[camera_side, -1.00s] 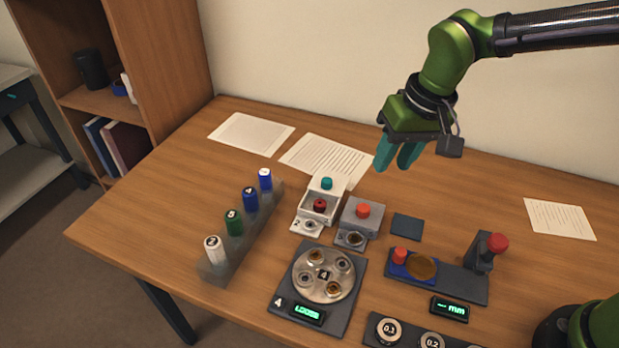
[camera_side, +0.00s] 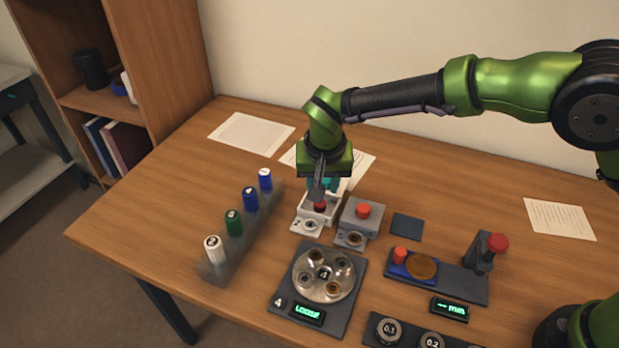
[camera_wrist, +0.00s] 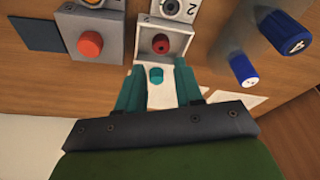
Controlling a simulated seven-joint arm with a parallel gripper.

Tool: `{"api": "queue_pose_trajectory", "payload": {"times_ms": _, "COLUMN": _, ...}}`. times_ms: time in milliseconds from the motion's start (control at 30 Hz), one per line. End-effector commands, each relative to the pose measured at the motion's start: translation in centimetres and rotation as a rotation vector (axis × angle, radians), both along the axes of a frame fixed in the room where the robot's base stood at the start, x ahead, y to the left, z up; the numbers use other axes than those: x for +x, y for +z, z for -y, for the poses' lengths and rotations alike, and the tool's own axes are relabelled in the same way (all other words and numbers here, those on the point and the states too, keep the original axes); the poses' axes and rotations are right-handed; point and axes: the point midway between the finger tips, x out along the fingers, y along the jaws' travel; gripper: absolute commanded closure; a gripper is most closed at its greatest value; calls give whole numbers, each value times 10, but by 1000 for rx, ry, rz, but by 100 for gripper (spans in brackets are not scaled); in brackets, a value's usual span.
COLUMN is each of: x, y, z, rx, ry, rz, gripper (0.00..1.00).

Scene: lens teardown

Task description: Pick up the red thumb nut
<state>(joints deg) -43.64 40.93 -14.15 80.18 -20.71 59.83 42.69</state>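A dark red round nut (camera_wrist: 160,44) with a dark centre sits in an open white tray (camera_wrist: 180,28). In the side view this red thumb nut (camera_side: 320,206) shows just below my gripper (camera_side: 322,188). In the wrist view my gripper (camera_wrist: 158,84) is open, its two teal fingers apart and nothing held between them. The nut lies ahead of the fingertips, roughly in line with the gap. A teal knob (camera_wrist: 155,75) stands at the tray's back, seen between the fingers. In the side view my gripper partly hides the tray and that knob.
An orange-red knob (camera_side: 363,210) sits on a grey block beside the tray. A rack with several numbered cylinders (camera_side: 233,222) stands to the left. A round plate reading LOOSE (camera_side: 324,273) lies in front. The table's left front is clear.

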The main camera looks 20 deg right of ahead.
Motion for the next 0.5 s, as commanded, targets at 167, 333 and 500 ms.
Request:
{"api": "queue_pose_trajectory", "payload": {"times_ms": 167, "x": 5, "y": -18, "z": 2, "rx": 0, "ry": -1, "rz": 1, "gripper": 64}}
{"api": "queue_pose_trajectory", "payload": {"times_ms": 333, "x": 8, "y": -32, "z": 3, "rx": -1, "ry": 0, "rz": -1, "gripper": 64}}
{"api": "queue_pose_trajectory", "payload": {"times_ms": 500, "x": 14, "y": -57, "z": 4, "rx": -1, "ry": 0, "rz": -1, "gripper": 64}}
